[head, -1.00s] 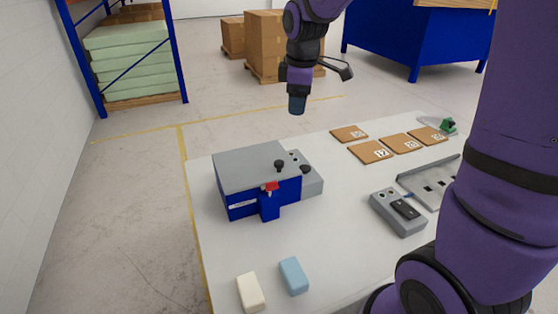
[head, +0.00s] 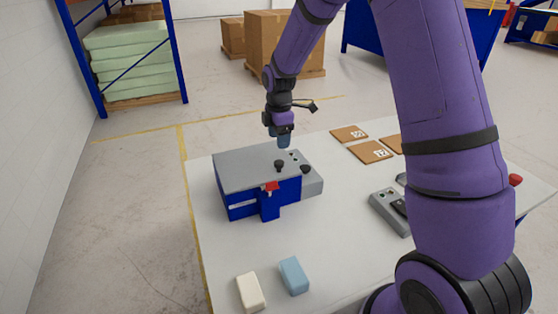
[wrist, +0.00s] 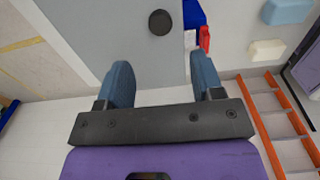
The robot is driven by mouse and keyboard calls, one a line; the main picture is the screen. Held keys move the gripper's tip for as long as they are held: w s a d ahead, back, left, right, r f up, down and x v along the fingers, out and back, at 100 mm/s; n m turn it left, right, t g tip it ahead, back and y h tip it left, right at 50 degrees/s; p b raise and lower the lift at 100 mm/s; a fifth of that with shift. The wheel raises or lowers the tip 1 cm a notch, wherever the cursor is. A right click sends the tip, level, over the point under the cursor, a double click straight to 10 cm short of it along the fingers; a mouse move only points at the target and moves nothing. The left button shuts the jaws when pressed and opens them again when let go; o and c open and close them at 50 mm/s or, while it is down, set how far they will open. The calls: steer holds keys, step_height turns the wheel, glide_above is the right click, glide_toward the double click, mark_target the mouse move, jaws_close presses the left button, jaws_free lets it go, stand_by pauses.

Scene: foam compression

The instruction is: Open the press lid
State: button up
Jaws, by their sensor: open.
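The press stands on the left of the white table, with a blue body (head: 242,204) and a flat grey lid (head: 240,168) lying shut on top. A black knob (head: 279,164) stands up from the lid near its front right; it also shows in the wrist view (wrist: 160,22). A red latch-like piece (head: 271,186) sits on the front and shows in the wrist view (wrist: 204,39). My gripper (head: 284,146) points down above the rear right of the lid. In the wrist view its fingers (wrist: 163,72) are apart and empty, with the knob beyond their tips.
A grey box (head: 310,182) with buttons and a second dark knob adjoins the press at right. A cream block (head: 250,292) and a blue block (head: 293,276) lie in front. Brown tiles (head: 369,151) and a grey handheld device (head: 389,212) are to the right.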

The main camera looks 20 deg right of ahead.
mark_target(279, 162)
step_height(279, 162, down, 9)
stand_by(0.4)
